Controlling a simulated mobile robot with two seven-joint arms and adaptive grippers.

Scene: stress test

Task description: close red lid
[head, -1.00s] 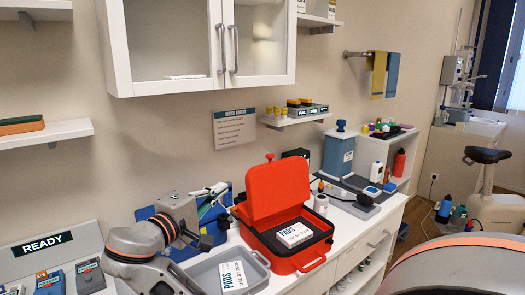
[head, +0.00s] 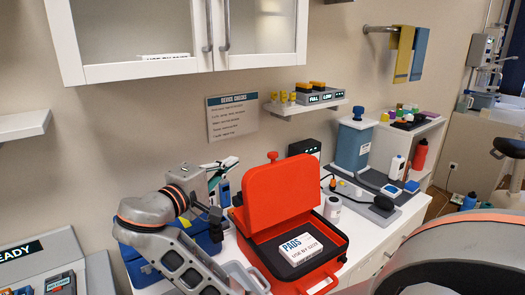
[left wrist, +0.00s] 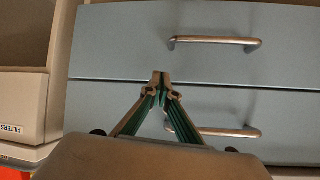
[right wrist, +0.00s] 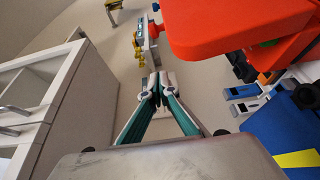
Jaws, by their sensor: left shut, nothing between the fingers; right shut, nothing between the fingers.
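The red lid (head: 280,195) stands open, raised and leaning over the back of the red case (head: 322,275). A white box marked PADS (head: 302,248) lies in the case's black interior. My right gripper (head: 236,161) is shut and empty, left of the lid and apart from it, above the blue box. In the right wrist view the shut fingertips (right wrist: 157,82) are below and left of the lid's red edge (right wrist: 230,30). My left gripper (left wrist: 160,78) shows only in the left wrist view, shut and empty in front of grey drawers.
A blue box (head: 135,258) and a grey tray (head: 246,278) stand left of the case. A wall shelf (head: 305,110) and white cabinet (head: 180,70) are above. The drawers (left wrist: 200,95) face my left gripper.

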